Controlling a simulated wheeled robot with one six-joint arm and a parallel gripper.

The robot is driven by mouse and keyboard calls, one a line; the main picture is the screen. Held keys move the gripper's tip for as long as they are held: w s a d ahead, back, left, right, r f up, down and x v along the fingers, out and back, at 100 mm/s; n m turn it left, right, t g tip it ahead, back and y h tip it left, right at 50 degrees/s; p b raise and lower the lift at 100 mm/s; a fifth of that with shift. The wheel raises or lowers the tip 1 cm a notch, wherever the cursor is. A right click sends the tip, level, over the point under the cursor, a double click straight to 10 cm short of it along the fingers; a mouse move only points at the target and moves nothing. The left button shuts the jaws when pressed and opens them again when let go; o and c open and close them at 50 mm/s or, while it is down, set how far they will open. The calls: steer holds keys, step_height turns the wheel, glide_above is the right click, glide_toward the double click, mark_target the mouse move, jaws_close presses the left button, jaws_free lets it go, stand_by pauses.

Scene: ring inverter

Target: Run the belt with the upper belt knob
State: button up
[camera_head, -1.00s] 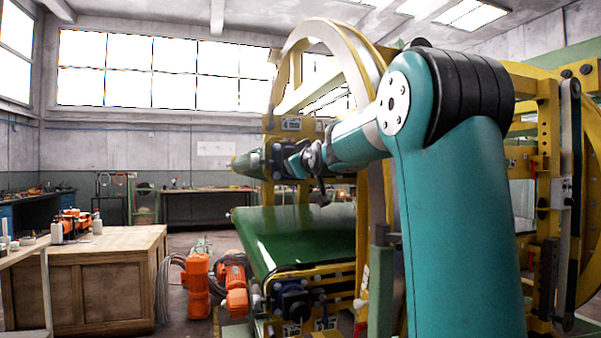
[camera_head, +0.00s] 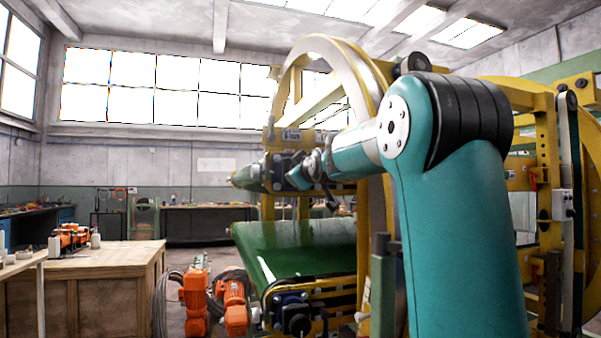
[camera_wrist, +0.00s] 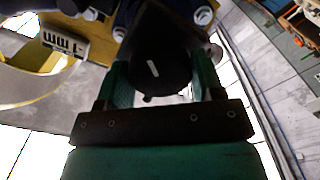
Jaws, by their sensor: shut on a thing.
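The upper belt knob (camera_wrist: 165,45) is black and round, with a short white mark slightly tilted from upright in the wrist view. My gripper (camera_wrist: 160,78) has its two green fingers on either side of the knob and is shut on it. In the head view my gripper (camera_head: 304,172) is at the dark upper block (camera_head: 276,170) on the yellow frame, and the knob itself cannot be made out there. The green belt (camera_head: 300,248) runs below the gripper.
A lower black knob (camera_head: 297,319) sits on a blue block under the belt. The large yellow ring (camera_head: 352,72) stands close behind my arm. Orange motors (camera_head: 196,305) and a wooden cabinet (camera_head: 85,290) are at the left.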

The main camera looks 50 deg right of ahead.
steer(key=o, duration=0.9)
steer(key=shift+o, duration=0.2)
steer(key=b+v, duration=1.7)
steer(key=shift+a, duration=0.25)
steer(key=shift+f, duration=0.1)
